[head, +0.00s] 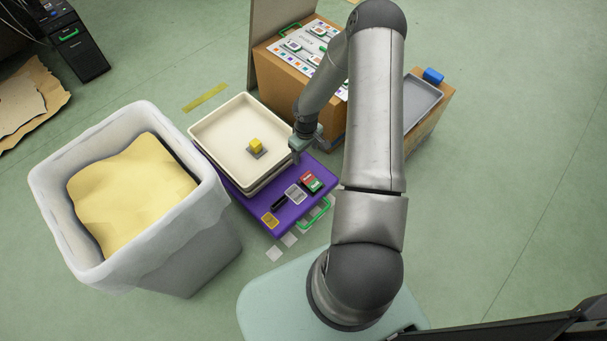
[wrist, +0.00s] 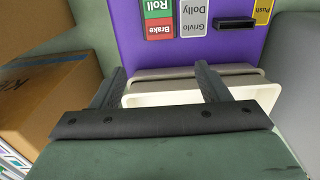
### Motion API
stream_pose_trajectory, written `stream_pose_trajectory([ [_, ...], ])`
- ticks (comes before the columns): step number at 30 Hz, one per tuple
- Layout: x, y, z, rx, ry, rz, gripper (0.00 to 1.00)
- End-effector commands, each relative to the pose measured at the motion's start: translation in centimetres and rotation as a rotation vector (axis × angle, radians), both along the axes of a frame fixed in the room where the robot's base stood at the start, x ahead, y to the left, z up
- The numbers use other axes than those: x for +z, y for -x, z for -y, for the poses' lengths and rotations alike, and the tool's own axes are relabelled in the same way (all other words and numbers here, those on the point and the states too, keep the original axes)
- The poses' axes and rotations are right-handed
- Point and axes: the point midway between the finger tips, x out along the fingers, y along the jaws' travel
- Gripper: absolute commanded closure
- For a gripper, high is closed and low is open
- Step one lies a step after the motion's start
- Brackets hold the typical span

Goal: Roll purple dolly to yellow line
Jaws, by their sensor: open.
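The purple dolly (head: 319,168) stands on the green floor in the middle of the head view. It carries stacked cream trays (head: 215,125) with a small yellow block (head: 256,146) inside. The wrist view shows the purple deck (wrist: 160,40) with "Roll", "Brake" and "Push" labels. The yellow line (head: 207,97) lies on the floor beyond the trays. My gripper (head: 297,154) is open above the dolly's right side; its fingers (wrist: 160,72) show apart over the tray rims.
A white-lined bin (head: 205,245) with yellow contents stands left of the dolly. Cardboard boxes (head: 285,80) stand behind and right, one with a grey tray (head: 421,102). Pale squares (head: 273,254) mark the floor near the handle. Floor around the yellow line is clear.

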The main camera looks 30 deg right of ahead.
Motion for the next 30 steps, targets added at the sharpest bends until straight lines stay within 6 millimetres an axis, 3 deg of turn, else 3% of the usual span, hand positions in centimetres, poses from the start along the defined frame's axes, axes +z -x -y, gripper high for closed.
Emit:
stream_pose_trajectory([
  [3,-3.1,0.1,0.0,0.000,-0.001,-0.004,0.31],
  [15,-11.6,0.1,0.0,0.000,0.000,-0.003,0.31],
  [21,-14.0,0.1,0.0,-0.001,0.001,-0.002,0.31],
  [30,-14.7,0.0,0.0,-0.001,0.002,-0.002,0.31],
])
